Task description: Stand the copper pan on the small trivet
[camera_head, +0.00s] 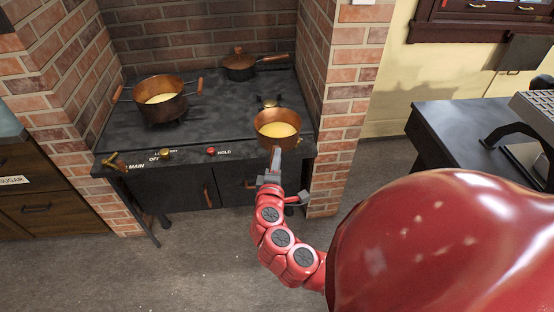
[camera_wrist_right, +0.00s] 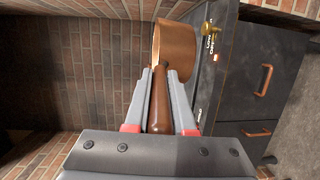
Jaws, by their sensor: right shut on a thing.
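The copper pan (camera_head: 278,117) holds a yellow content and is at the front right of the dark stove top. It looks upright in the head view; I cannot tell whether it touches the surface. My right gripper (camera_head: 275,158) is shut on its brown wooden handle, which points toward me. In the right wrist view the copper pan (camera_wrist_right: 178,48) is beyond the fingertips and the handle (camera_wrist_right: 158,105) lies between the fingers of the right gripper (camera_wrist_right: 160,78). A small dark trivet with a brass-coloured centre (camera_head: 269,102) shows just behind the pan, partly hidden by it. My left gripper is not in view.
A large two-handled copper pot (camera_head: 160,108) stands on the left of the stove (camera_head: 215,120). A lidded dark pan (camera_head: 240,68) is at the back. Brick walls flank the stove. Knobs line its front edge. A dark counter (camera_head: 440,125) stands at right.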

